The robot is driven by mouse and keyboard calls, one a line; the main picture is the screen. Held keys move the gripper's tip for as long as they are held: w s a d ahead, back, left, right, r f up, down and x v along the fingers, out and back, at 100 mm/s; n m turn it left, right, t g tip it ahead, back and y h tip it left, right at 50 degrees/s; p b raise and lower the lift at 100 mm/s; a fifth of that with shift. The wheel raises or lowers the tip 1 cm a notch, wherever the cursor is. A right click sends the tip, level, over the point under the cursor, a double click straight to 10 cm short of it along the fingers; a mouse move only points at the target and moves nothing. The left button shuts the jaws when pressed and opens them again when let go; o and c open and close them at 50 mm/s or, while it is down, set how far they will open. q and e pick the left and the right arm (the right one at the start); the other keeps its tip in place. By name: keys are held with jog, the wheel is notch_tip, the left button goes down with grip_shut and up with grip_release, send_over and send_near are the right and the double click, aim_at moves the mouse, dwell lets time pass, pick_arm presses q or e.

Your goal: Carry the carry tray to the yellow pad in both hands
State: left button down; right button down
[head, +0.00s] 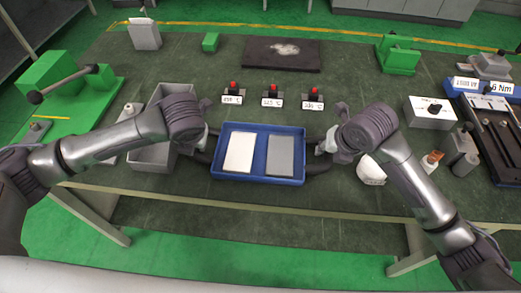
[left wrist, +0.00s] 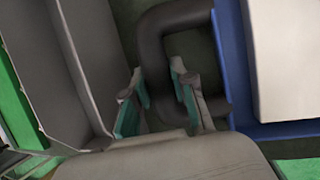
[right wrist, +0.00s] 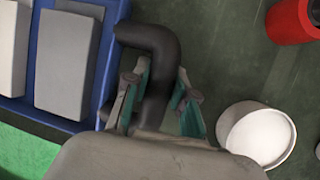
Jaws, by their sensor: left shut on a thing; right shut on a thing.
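The blue carry tray (head: 258,181) is at the middle of the dark green table near its front edge. It holds a white plate (head: 240,153) and a grey plate (head: 280,156) side by side. My left gripper (left wrist: 160,95) is shut on the tray's black left handle (left wrist: 152,55). My right gripper (right wrist: 158,95) is shut on the black right handle (right wrist: 160,60). In the head view my wrists partly hide both handles. Whether the tray touches the table I cannot tell. I cannot make out a yellow pad in any view.
A grey bin (head: 150,155) stands close left of the tray. A white round cup (head: 371,170) is close to its right, by my right gripper. Several red-button switches (head: 271,96) with labels stand behind it. A black plate (head: 282,54) lies farther back.

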pick_arm(q)
jog(key=shift+w+r, duration=0.1)
jog(key=shift+r, duration=0.05)
pick_arm(e)
jog(key=shift+w+r, duration=0.1)
jog(key=shift+r, duration=0.05)
